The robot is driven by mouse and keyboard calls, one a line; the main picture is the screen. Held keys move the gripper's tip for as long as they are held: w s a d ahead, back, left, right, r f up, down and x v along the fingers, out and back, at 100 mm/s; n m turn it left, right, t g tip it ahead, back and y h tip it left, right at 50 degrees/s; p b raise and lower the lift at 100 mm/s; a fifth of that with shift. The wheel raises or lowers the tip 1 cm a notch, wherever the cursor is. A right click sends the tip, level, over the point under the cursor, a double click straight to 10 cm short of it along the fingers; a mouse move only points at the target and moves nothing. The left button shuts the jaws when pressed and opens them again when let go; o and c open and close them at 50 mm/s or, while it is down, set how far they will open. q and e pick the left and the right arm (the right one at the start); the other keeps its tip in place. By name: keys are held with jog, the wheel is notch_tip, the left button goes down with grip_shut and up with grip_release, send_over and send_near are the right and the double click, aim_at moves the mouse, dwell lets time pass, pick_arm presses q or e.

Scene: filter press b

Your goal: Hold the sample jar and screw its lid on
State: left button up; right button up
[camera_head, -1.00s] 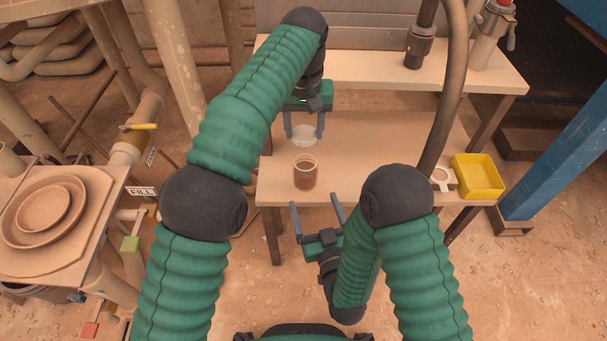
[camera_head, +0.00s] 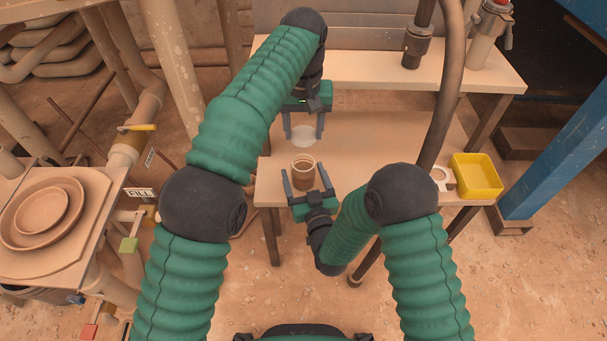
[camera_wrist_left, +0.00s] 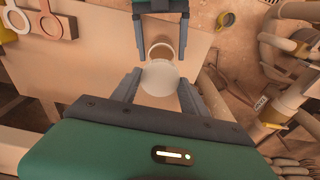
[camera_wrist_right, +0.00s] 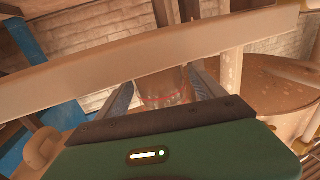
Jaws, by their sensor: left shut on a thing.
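The sample jar (camera_head: 303,178), a brown see-through cup with a pale rim, stands upright and uncovered near the bench's front edge. The pale round lid (camera_head: 303,134) is between the fingers of my left gripper (camera_head: 304,137), which is shut on it behind the jar in the head view. The lid (camera_wrist_left: 160,78) partly covers the jar (camera_wrist_left: 160,51) in the left wrist view. My right gripper (camera_head: 302,171) is open, one finger on each side of the jar. The jar (camera_wrist_right: 163,90) shows between those fingers in the right wrist view; contact cannot be told.
A yellow bin (camera_head: 478,177) sits at the right of the bench (camera_head: 385,150), beside a pale ring holder (camera_head: 441,178). A dark hose (camera_head: 447,95) runs down past the bench. A raised shelf (camera_head: 375,72) stands behind.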

grip_shut()
pick_arm(q)
send_over(303, 153)
jog(key=s, duration=0.3)
jog(key=shift+w+d+f, duration=0.1)
jog(key=shift+w+f, duration=0.05)
jog(key=shift+f, duration=2.25)
jog(key=shift+f, duration=0.1)
jog(key=shift+f, duration=0.8)
jog(key=shift+f, duration=0.55)
